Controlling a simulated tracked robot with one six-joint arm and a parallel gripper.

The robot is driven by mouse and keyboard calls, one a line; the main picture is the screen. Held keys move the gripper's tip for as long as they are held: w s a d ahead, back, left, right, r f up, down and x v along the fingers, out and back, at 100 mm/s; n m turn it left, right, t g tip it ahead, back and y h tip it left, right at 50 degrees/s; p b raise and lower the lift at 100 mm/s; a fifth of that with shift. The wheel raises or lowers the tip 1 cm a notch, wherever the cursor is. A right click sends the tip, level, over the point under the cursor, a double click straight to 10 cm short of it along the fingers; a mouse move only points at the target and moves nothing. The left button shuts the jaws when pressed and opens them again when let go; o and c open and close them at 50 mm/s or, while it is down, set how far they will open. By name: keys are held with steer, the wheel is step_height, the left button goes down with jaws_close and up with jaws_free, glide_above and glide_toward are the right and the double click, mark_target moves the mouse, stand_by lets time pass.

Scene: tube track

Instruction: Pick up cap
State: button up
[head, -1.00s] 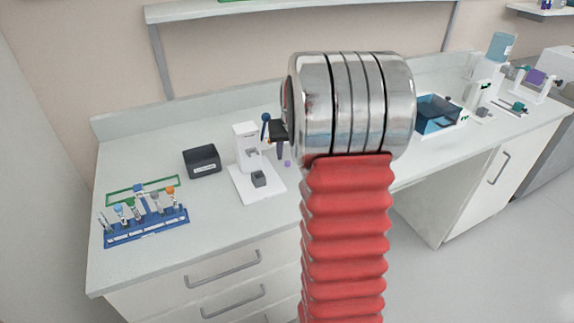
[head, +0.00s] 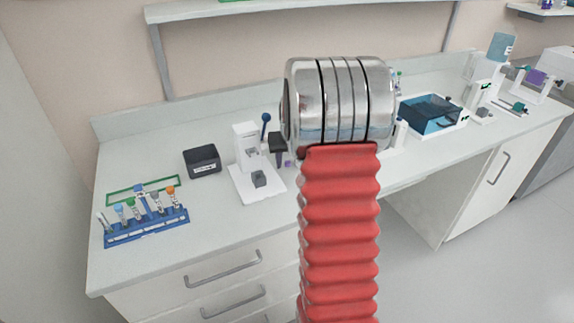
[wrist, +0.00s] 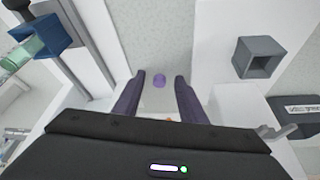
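The cap is a small purple piece (wrist: 159,80) lying on the pale bench top. In the head view the cap (head: 287,163) shows as a small purple spot just left of my red and silver arm. The arm hides most of the gripper there; only a dark part (head: 278,150) shows beside the white device.
A white device (head: 247,145) with a grey square holder (wrist: 258,58) stands close beside the gripper. A black box (head: 202,159) and a blue rack (head: 146,229) with several capped tubes stand further left.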

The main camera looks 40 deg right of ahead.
steer(key=shift+c, duration=0.3)
steer(key=c, duration=0.8)
